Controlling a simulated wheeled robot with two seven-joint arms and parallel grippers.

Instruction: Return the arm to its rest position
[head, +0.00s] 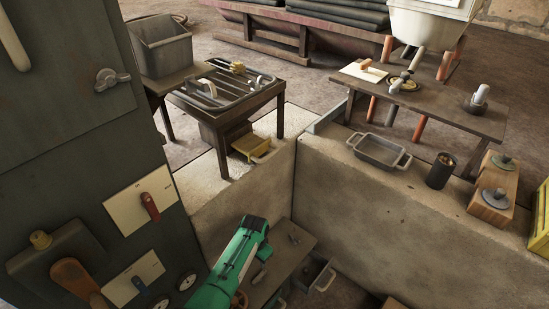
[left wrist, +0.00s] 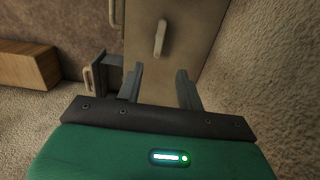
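My left arm, green, reaches up from the bottom middle of the head view, in front of a low wooden drawer cabinet (head: 296,240). In the left wrist view my left gripper (left wrist: 162,78) is open, its two dark fingers apart with nothing between them. Beyond the fingers is a pale panel with a handle (left wrist: 160,38). A small grey drawer-like part with a handle (left wrist: 88,78) sticks out to the left of the fingers. I cannot tell whether the gripper touches anything. My right gripper is not in view.
A dark panel (head: 60,130) with switches and knobs stands close at left. A stone ledge (head: 400,210) holds a grey tray (head: 379,151), a dark cup (head: 440,170) and wooden blocks (head: 493,205). A slatted table (head: 225,95) and a wooden bench (head: 430,102) stand behind.

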